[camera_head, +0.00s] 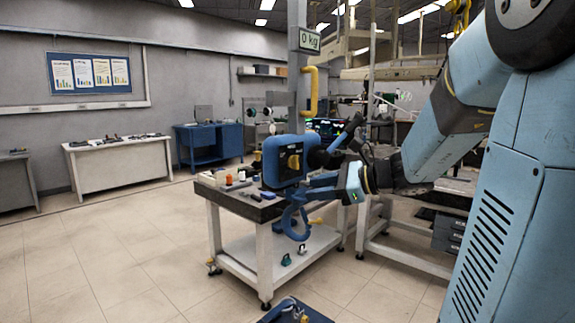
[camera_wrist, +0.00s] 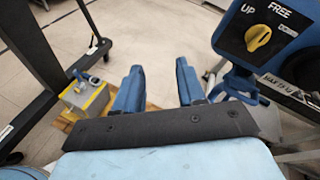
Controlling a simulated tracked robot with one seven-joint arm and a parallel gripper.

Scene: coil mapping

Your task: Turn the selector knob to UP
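The yellow selector knob (camera_wrist: 258,38) sits on a dark panel with a blue frame at the upper right of the wrist view. UP is printed to its left and FREE above it; a small label at its right is too small to read. The knob lies slanted; I cannot tell which end is its pointer. In the head view the knob (camera_head: 294,161) shows on the blue control box (camera_head: 270,165). My gripper (camera_wrist: 159,67) has its two blue fingers apart with nothing between them. It is left of the knob in the wrist view, not touching it.
A blue hook (camera_head: 295,216) hangs below the control box. A workbench (camera_head: 240,206) with small items stands behind it. A grey and yellow box (camera_wrist: 85,101) is low at the left of the wrist view, near a dark frame (camera_wrist: 35,60). Open floor (camera_head: 120,260) lies at left.

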